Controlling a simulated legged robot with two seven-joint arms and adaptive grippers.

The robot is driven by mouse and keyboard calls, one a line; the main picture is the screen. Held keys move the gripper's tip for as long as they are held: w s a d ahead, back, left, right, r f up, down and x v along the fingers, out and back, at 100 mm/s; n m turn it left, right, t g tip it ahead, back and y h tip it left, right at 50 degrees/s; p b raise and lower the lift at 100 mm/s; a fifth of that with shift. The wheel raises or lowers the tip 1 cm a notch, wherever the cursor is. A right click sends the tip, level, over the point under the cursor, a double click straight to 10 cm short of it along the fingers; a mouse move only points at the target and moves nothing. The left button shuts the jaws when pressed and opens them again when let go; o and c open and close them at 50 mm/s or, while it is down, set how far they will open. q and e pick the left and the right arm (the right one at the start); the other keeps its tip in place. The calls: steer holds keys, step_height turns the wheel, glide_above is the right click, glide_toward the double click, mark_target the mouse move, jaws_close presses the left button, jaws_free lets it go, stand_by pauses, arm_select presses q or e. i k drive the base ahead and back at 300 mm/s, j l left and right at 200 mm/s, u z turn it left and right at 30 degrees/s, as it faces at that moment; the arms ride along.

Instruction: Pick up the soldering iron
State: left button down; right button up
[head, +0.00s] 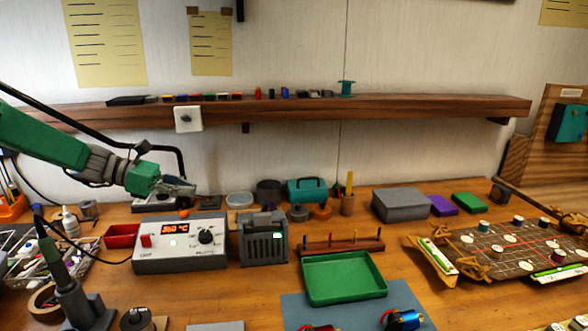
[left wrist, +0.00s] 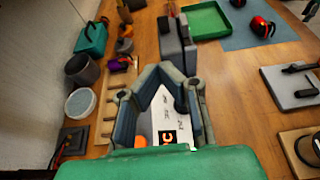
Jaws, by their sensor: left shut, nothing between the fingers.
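The soldering iron (head: 54,258) has a dark green-grey handle and leans upright in its grey stand (head: 82,312) at the lower left of the head view. My left gripper (head: 190,189) is shut and empty, above the back of the white soldering station (head: 180,244), well behind and to the right of the iron. In the left wrist view the gripper's fingers (left wrist: 160,72) are over the station's white case (left wrist: 165,112). I cannot make out the iron in that view. My right gripper is not in view.
A red bin (head: 121,236) and a wire basket (head: 72,262) of bottles stand near the iron. A tape roll (head: 45,303) lies left of the stand. A grey fume unit (head: 263,240) and green tray (head: 343,279) are to the right. A wooden shelf (head: 420,108) spans the wall.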

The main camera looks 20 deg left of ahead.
mark_target(65, 284)
steer(key=k+l, duration=0.75)
steer(key=l, duration=0.25)
steer(key=k+l, duration=0.4)
steer(key=l, duration=0.1)
